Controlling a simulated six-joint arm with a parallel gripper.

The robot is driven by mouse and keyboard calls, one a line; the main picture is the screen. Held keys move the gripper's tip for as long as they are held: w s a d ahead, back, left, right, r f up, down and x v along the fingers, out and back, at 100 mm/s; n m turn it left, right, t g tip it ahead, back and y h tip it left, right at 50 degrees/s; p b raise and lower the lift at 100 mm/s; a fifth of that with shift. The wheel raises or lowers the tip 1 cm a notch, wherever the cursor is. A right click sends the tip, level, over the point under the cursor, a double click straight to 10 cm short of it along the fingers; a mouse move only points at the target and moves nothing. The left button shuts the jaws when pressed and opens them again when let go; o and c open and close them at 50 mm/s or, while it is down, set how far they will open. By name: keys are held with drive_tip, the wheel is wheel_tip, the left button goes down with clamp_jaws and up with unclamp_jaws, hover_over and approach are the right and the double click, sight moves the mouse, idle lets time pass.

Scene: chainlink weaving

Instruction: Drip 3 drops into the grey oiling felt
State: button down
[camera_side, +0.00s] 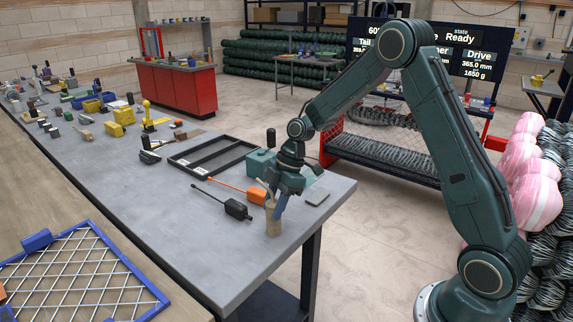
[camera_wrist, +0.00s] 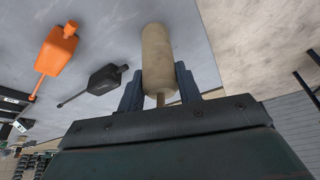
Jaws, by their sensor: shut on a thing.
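My gripper (camera_side: 283,200) is near the right front edge of the grey table. It is shut on a tan cylindrical bottle (camera_side: 273,222), with a finger on each side of it. The bottle also shows between the fingers (camera_wrist: 160,88) in the wrist view, its wide body (camera_wrist: 157,58) pointing away from the wrist and a thin stem toward it. In the side view the body is below the fingers, close to the tabletop; I cannot tell if it touches. A small flat grey pad (camera_side: 317,198), apparently the oiling felt, lies just right of my gripper. I see no drops.
A black can (camera_side: 237,209) and an orange can (camera_side: 256,195), both with long thin spouts, lie left of my gripper. A teal box (camera_side: 262,162) and a black frame tray (camera_side: 211,154) are behind. The grey table's (camera_side: 200,240) front middle is clear.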

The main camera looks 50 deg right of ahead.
drive_tip(key=shift+r, duration=0.15)
wheel_tip(320, 180, up, 20)
idle(0.8)
drive_tip(key=shift+f, duration=0.2)
idle(0.6)
drive_tip(key=w+d+f+m+t+h, duration=0.1)
drive_tip(key=d+f+m+h, duration=0.1)
drive_tip(key=d+f+m, duration=0.4)
drive_tip(key=d+f+m+t+h, duration=0.2)
drive_tip(key=d+f+m, duration=0.5)
drive_tip(key=m, duration=1)
drive_tip(key=shift+w+f+m+h, duration=0.3)
drive_tip(key=shift+w+f+h, duration=0.1)
drive_tip(key=shift+f, duration=0.6)
drive_tip(key=shift+d+f, duration=0.1)
